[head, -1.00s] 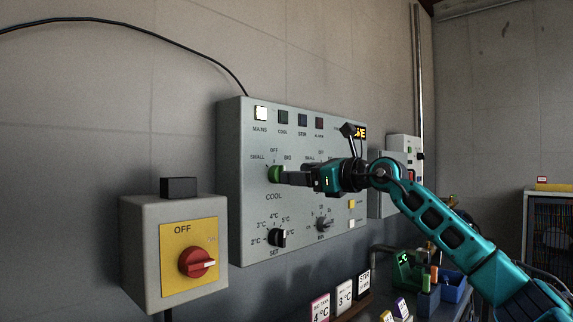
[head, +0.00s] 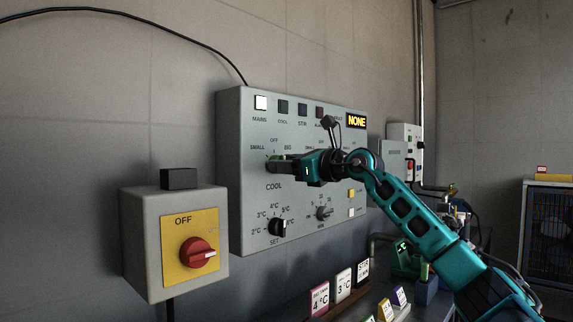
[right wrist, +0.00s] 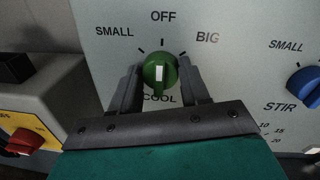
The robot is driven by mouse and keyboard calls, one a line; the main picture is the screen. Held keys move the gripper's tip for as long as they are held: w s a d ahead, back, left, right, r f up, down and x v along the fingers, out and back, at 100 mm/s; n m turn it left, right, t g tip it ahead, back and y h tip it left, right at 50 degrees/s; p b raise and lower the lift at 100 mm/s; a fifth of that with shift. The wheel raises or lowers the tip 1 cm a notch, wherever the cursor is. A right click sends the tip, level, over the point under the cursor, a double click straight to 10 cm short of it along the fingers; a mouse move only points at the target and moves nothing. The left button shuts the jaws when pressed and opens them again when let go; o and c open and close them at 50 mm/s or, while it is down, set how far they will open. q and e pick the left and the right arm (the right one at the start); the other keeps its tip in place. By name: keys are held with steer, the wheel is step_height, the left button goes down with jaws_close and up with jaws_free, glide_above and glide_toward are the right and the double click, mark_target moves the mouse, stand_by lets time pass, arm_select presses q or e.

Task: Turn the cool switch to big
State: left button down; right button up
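The cool switch is a green knob (right wrist: 160,74) with a white mark on a grey control panel (head: 235,200). In the right wrist view the mark stands about upright, toward OFF, with SMALL to its left and BIG to its right. My right gripper (right wrist: 160,80) has its two dark fingers on either side of the knob, spread and close to it; a firm grip does not show. My left gripper is not in view.
A blue STIR knob (right wrist: 305,86) sits to the right. A red rotary switch (head: 198,253) on a yellow plate stands left. The panel display (head: 356,121) reads NONE.

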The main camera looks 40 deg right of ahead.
steer(key=c, duration=0.5)
steer(key=shift+c, duration=0.2)
steer(key=shift+m, duration=0.3)
steer(key=m+p, duration=0.5)
steer(key=m, duration=0.4)
steer(key=shift+d+f+m+t, duration=0.1)
steer(key=shift+m+t, duration=0.2)
steer(key=o, duration=1.1)
steer(key=shift+c, duration=0.2)
